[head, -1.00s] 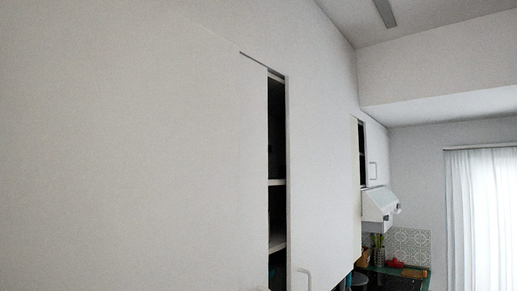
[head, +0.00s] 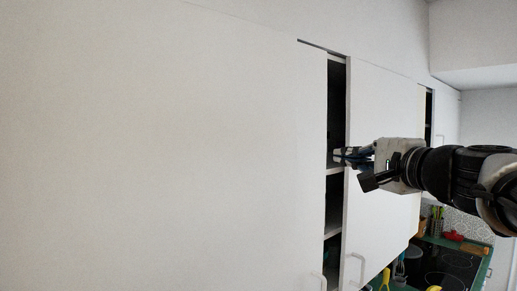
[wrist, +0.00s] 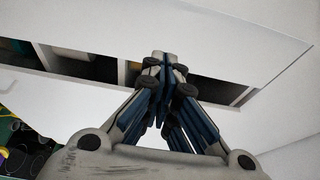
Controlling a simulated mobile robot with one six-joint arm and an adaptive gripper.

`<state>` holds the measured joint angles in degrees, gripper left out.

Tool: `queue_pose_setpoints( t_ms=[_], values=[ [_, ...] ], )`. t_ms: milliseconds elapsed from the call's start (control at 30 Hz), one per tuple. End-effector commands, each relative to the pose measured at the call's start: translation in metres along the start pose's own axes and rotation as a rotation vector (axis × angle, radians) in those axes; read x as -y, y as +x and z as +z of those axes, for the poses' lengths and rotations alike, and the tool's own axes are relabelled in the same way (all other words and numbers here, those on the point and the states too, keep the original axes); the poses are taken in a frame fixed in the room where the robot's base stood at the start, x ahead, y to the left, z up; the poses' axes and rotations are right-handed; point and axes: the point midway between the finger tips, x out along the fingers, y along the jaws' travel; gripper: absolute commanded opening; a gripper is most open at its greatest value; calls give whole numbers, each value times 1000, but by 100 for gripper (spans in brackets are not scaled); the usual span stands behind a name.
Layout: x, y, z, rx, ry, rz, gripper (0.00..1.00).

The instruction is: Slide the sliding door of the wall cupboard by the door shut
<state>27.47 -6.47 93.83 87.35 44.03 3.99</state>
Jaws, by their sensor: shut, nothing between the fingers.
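The wall cupboard has a wide pale panel (head: 220,150) on the left and a narrower pale door panel (head: 380,110) on the right. A tall dark gap (head: 337,100) stands open between them, with shelf edges inside. It also shows in the wrist view as a dark strip (wrist: 85,65). A handle (head: 356,268) is low on the right panel, and another (head: 318,280) is low on the left one. My gripper (head: 338,154) is shut and empty, its fingertips in front of the gap. They also show in the wrist view (wrist: 165,58). I cannot tell whether they touch a panel edge.
My arm reaches in from the right, across the right panel. Below right are a dark hob (head: 445,265), a green worktop edge (head: 488,265) and a red item (head: 453,236). A second narrow dark opening (head: 428,105) is farther along the wall.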

Motion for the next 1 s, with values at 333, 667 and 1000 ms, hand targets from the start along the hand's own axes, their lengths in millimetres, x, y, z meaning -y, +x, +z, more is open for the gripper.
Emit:
queue_pose_setpoints(
  t_ms=[333, 667, 1000],
  values=[
    [2, 67, 4, 7, -2, 2, 0],
    [1, 85, 30, 5, -4, 0, 0],
    [0, 81, 41, 3, -5, 1, 0]
  ],
)
